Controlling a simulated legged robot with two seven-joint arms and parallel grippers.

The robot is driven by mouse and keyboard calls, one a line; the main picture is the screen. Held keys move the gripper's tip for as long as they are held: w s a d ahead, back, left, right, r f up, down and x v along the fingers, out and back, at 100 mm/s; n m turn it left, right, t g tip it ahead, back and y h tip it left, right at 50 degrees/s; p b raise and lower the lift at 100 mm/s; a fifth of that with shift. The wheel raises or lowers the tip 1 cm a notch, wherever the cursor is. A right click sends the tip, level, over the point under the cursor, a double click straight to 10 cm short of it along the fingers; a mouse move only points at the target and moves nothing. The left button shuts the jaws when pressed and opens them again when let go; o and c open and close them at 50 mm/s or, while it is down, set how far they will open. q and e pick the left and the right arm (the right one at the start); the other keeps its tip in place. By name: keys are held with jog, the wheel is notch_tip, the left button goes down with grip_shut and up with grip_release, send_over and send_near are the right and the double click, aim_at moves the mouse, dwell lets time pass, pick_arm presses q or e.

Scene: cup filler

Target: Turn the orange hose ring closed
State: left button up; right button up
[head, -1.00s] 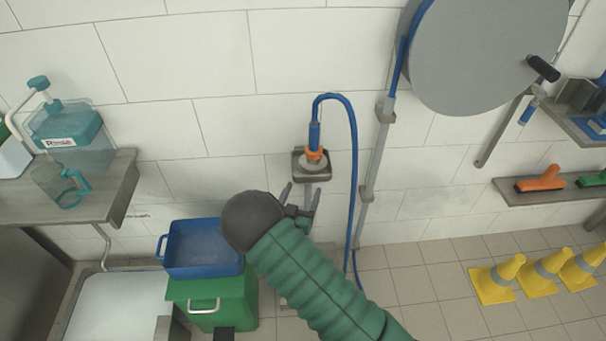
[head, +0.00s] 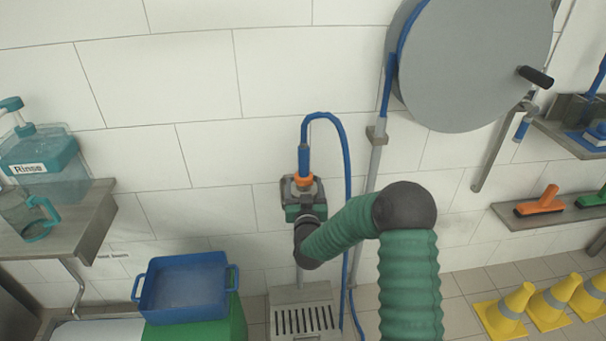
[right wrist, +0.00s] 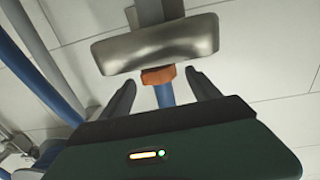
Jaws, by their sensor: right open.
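The orange hose ring (head: 303,180) sits at the lower end of the blue hose's nozzle (head: 304,160), above a wall bracket. My right gripper (head: 303,186) is directly at it, its green body below the ring. In the right wrist view the orange ring (right wrist: 158,76) shows between the tips of my open right gripper (right wrist: 161,80). One dark finger is on each side with a gap, so I see no contact. The metal bracket (right wrist: 157,45) is just above the ring in that view. My left gripper is not in view.
The blue hose (head: 348,190) loops over and hangs down to the right of the bracket. A large grey reel (head: 475,60) is at the upper right. A blue tub (head: 186,290) stands at the lower left, and a grated floor box (head: 303,318) is below the bracket.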

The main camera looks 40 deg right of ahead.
jog(key=b+x, duration=0.1)
jog(key=x, duration=0.6)
jog(key=shift+d+f, duration=0.1)
jog(key=shift+f, duration=0.1)
jog(key=shift+w+d+r, duration=0.1)
jog(key=shift+w, duration=0.15)
jog(key=c, duration=1.4)
jog(key=shift+o, duration=0.2)
